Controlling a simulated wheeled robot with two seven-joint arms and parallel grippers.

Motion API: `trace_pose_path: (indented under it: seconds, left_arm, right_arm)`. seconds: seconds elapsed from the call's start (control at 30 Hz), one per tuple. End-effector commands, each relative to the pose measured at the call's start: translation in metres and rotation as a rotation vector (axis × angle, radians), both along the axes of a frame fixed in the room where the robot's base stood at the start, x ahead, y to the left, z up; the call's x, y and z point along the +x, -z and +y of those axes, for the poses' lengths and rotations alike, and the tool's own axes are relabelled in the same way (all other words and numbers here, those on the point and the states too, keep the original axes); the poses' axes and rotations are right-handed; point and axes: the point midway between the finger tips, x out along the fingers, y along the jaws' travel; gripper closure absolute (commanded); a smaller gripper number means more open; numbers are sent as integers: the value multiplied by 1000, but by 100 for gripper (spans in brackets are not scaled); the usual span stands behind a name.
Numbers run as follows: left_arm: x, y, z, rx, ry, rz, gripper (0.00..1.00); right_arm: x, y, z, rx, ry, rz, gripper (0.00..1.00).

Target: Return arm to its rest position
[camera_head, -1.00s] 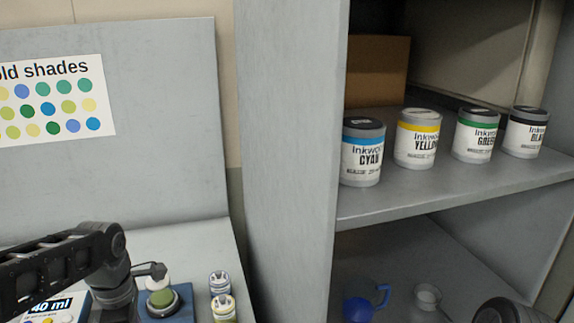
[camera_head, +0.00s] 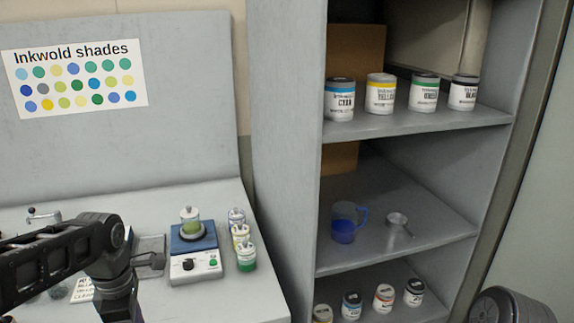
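My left arm (camera_head: 65,258) comes in from the left, over the front of the grey bench. Its end hangs down at the bottom edge, and the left gripper's fingertips are not visible. At the bottom right corner a dark rounded part of my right arm (camera_head: 510,305) shows. The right gripper is out of view. A jar with green content (camera_head: 191,222) stands on a blue and white device (camera_head: 194,250) with knobs, to the right of my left arm and apart from it.
Small jars (camera_head: 241,236) stand right of the device. A grey shelf unit (camera_head: 285,130) holds ink cans (camera_head: 380,93) on top, a blue measuring jug (camera_head: 345,222) and a small metal cup (camera_head: 397,223) in the middle, and more cans below. A shade chart (camera_head: 75,78) hangs behind the bench.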

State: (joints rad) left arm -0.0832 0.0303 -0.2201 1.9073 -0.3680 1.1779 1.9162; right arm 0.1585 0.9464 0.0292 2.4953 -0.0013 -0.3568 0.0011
Motion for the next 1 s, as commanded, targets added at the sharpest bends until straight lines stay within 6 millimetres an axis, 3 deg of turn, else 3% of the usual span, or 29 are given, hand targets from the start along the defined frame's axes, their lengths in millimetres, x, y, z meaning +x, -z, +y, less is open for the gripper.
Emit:
trace_pose_path:
  seconds: [0.37,0.57,0.67,0.77,0.9,1.0]
  left_arm:
    - [15,66,-39,-51,288,-13,49]
    - [17,126,-76,-103,541,-40,49]
    - [10,166,-102,-139,705,-65,49]
    - [-8,217,-136,-188,916,-104,49]
    - [-61,294,-192,-248,1276,-205,49]
    - [-101,326,-221,-253,1481,-276,49]
  right_arm:
    - [0,0,0,0,0,0,0]
    - [0,0,0,0,0,0,0]
    - [0,0,0,0,0,0,0]
    - [0,0,0,0,0,0,0]
    - [0,0,0,0,0,0,0]
    - [0,0,0,0,0,0,0]
